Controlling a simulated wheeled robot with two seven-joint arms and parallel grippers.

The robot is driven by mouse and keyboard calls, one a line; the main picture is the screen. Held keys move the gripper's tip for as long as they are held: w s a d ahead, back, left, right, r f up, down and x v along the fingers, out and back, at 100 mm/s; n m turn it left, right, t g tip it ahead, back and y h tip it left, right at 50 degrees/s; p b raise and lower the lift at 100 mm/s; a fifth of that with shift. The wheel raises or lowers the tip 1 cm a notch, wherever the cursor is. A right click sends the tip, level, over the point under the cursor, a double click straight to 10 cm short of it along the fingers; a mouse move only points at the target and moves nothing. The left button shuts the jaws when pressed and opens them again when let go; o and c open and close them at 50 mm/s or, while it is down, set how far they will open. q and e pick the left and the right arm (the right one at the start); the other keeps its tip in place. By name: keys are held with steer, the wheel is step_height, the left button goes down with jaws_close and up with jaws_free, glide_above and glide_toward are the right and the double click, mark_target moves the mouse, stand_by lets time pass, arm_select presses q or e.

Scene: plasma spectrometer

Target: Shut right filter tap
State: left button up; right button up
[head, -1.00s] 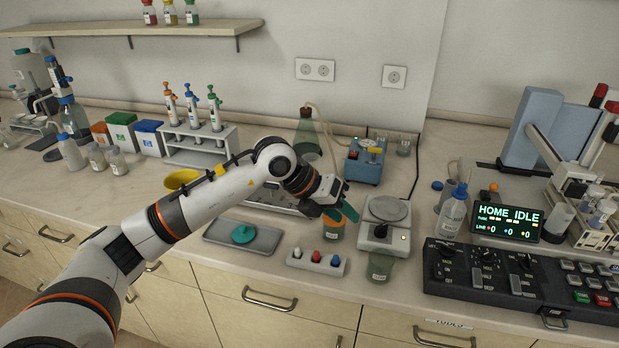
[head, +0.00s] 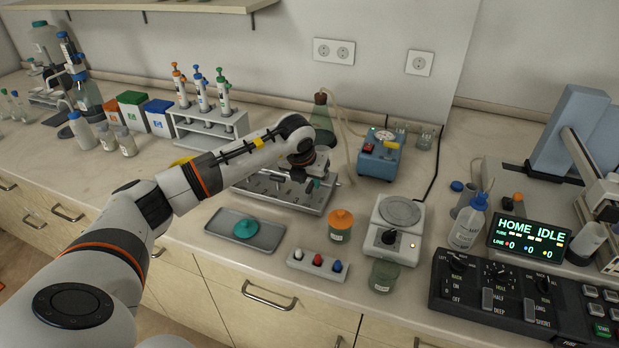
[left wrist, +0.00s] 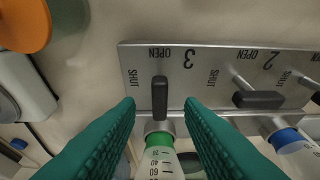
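The filter rack (head: 272,193) is a metal bench unit in the head view, partly hidden by my left arm. The left wrist view shows its labelled plate (left wrist: 205,58) upside down. The right filter tap, number 3, has a black lever (left wrist: 160,98) in line with its OPEN mark; SHUT is to the left. Tap 2's black lever (left wrist: 258,100) lies crosswise. My left gripper (left wrist: 161,112) is open, its teal fingers on either side of lever 3, with visible gaps. In the head view the gripper (head: 312,180) is over the rack's right end. My right gripper is not in view.
An orange-lidded jar (head: 340,224) stands just right of the rack, and its lid (left wrist: 25,25) shows in the wrist view. A scale (head: 396,228), a blue device (head: 379,155) and a pipette stand (head: 210,130) are around. A grey tray (head: 246,230) lies in front.

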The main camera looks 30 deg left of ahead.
arm_select(q)
steer(key=shift+w+f, duration=0.15)
steer(key=shift+f, duration=0.3)
steer(key=shift+w+f, duration=0.1)
steer(key=shift+f, duration=0.25)
steer(key=shift+c, duration=0.2)
jaws_close()
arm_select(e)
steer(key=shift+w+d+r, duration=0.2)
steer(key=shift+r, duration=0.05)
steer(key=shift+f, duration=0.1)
